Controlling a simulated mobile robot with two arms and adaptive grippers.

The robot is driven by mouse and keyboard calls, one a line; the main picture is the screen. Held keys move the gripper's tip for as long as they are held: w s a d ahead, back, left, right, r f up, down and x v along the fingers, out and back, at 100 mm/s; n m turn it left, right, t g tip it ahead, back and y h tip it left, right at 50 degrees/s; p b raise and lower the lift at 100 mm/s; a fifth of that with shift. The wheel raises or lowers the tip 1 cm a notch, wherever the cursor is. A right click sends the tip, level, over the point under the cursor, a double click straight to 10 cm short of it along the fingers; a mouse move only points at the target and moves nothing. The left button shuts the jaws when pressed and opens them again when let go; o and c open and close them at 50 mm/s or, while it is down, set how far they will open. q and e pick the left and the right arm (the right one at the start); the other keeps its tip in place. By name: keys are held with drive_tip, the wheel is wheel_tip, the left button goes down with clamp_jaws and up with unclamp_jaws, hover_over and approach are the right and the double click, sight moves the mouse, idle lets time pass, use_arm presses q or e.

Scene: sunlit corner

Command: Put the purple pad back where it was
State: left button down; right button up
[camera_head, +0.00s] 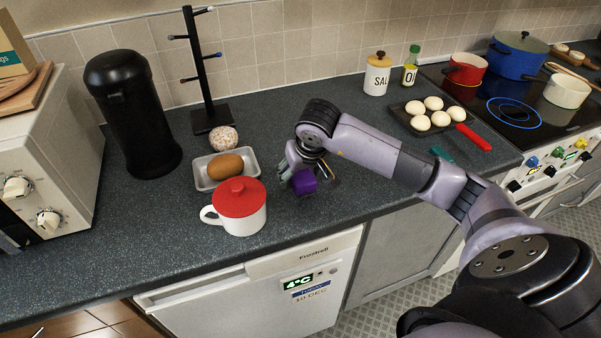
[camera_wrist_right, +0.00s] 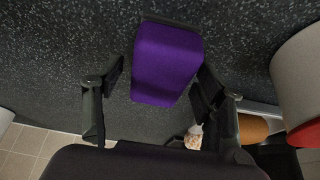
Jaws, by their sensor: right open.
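The purple pad (camera_head: 304,183) is a small block on the dark worktop, to the right of the mug with the red lid. My right gripper (camera_head: 297,172) is right at the pad, its fingers around it. In the right wrist view the pad (camera_wrist_right: 167,62) lies between the two spread fingers of the gripper (camera_wrist_right: 160,80), with a gap on the left; on the right the finger is close, and I cannot tell if it touches. The gripper partly hides the pad in the head view. My left gripper is not in view.
The lidded white mug (camera_head: 238,221) stands close by on the left, before a tray (camera_head: 209,183) with a brown potato-like object (camera_head: 225,167). A black mug tree (camera_head: 210,119) and black canister (camera_head: 133,115) stand behind. An egg tray (camera_head: 399,112) lies at right. The worktop's front is clear.

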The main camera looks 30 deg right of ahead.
drive_tip(key=b+v, duration=0.1)
drive_tip(key=v, duration=1)
drive_tip(key=shift+s+r, duration=0.25)
drive_tip(key=shift+r, duration=0.05)
